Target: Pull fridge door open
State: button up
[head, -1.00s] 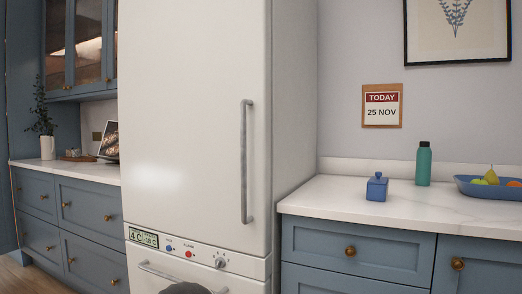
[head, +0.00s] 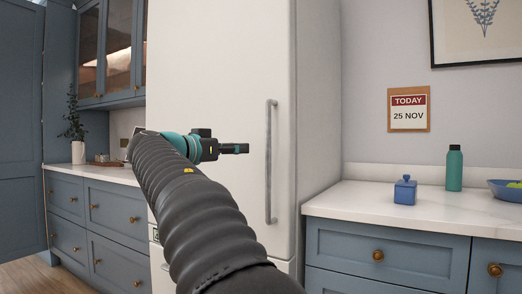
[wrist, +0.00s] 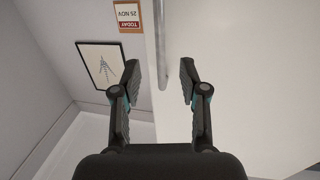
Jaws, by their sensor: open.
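The white fridge door (head: 220,90) is closed, with a vertical grey bar handle (head: 269,160) near its right edge. My gripper (head: 243,148) is raised in front of the door, to the left of the handle in the head view. In the wrist view my gripper (wrist: 160,75) is open with nothing between its fingers. The handle (wrist: 160,45) shows there beyond the fingertips, roughly in line with the gap between them. My arm hides the lower left of the fridge and most of its control panel.
A counter (head: 420,210) on the right holds a blue jar (head: 405,190), a green bottle (head: 454,168) and a blue bowl (head: 508,190). Blue drawers (head: 100,215) stand left of the fridge. A calendar (head: 409,109) and a framed picture (head: 475,32) hang on the wall.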

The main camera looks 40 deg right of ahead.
jog(key=w+d+p, duration=0.2)
jog(key=d, duration=1.1)
jog(key=shift+w+d, duration=0.15)
jog(key=shift+w, duration=0.15)
grip_shut()
